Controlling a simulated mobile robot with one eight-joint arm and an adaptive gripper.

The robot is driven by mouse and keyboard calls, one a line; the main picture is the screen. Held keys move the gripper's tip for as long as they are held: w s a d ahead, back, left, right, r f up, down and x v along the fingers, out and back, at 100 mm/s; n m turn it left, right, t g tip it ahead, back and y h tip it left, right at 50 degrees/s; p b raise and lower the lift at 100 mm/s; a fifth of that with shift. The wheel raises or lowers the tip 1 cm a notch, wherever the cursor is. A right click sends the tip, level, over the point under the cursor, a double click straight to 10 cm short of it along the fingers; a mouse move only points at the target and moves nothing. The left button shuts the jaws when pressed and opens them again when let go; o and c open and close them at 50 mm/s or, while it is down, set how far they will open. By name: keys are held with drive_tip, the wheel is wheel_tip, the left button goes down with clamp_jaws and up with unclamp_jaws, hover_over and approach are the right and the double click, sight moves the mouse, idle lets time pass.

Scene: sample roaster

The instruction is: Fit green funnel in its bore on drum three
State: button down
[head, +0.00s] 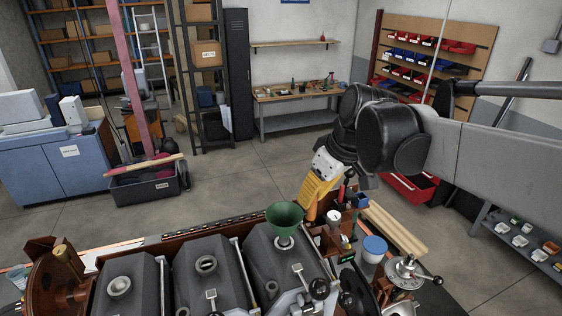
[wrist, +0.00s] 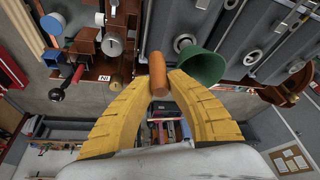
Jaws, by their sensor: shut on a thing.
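The green funnel (head: 285,213) is upright, wide mouth up, over the pale bore ring (head: 284,243) of the rightmost of the three visible grey drums (head: 262,262). In the wrist view the funnel (wrist: 203,66) narrows towards that ring (wrist: 183,42). I cannot tell whether its spout is inside the bore or just above it. My gripper (head: 309,208) is at the funnel's right. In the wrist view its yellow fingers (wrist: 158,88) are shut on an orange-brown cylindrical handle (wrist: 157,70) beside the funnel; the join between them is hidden.
Open floor (head: 220,190) lies behind the machine.

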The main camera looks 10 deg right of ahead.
sight(311, 211)
drive_tip(key=shift+f+b, duration=0.45)
drive_tip(key=shift+f, duration=0.45)
idle(0.4)
drive_tip(key=shift+f+b, duration=1.2)
drive_tip(key=shift+f, duration=0.15)
drive_tip(key=c, duration=1.3)
unclamp_jaws()
drive_tip(key=shift+c, duration=0.2)
drive_tip(key=shift+o, duration=0.2)
drive_tip(key=shift+r, duration=0.1)
drive_tip(key=v, duration=1.2)
